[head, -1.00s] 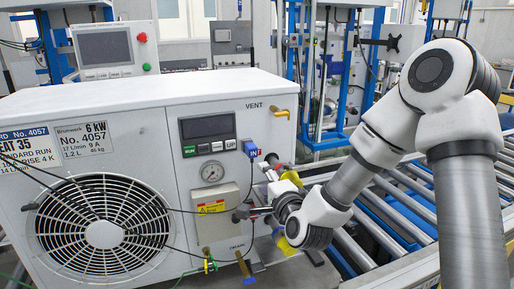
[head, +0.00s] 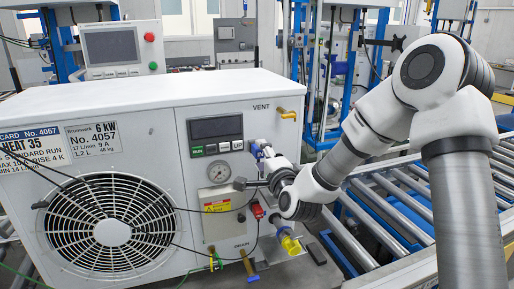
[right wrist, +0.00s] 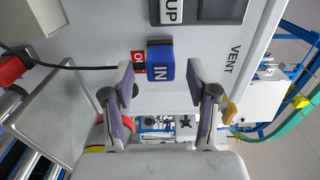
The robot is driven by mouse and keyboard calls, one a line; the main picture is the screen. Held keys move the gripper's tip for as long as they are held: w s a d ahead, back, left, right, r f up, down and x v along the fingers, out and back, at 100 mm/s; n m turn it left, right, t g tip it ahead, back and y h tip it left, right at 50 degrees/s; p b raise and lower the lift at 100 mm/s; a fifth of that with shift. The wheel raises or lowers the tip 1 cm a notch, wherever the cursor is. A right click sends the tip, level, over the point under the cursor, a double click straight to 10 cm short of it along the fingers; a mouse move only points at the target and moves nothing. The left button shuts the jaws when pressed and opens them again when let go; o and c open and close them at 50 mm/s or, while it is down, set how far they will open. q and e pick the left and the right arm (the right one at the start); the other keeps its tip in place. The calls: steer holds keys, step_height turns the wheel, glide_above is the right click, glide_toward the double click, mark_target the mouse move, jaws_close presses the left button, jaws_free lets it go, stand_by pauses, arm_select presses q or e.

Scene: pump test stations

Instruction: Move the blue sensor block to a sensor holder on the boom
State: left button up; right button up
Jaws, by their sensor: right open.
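In the head view the block (head: 257,150) is partly hidden by my right gripper (head: 252,168). In the right wrist view my right gripper (right wrist: 160,84) is open, its two fingertips on either side of the block's near end, with gaps showing. I cannot make out the boom or its holder with certainty. My left gripper is out of view.
A red block (head: 258,211) and a yellow-capped fitting (head: 290,244) lie below my gripper. The yellow vent handle (head: 287,114) is above it. A roller conveyor (head: 395,215) stands to the right.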

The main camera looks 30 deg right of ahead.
mark_target(260, 154)
steer(key=shift+x, duration=1.85)
steer(key=shift+b, duration=0.65)
jaws_close()
steer(key=shift+r, duration=0.1)
steer(key=shift+s+a, duration=0.1)
steer(key=shift+b+v, duration=0.55)
steer(key=shift+v, duration=2.4)
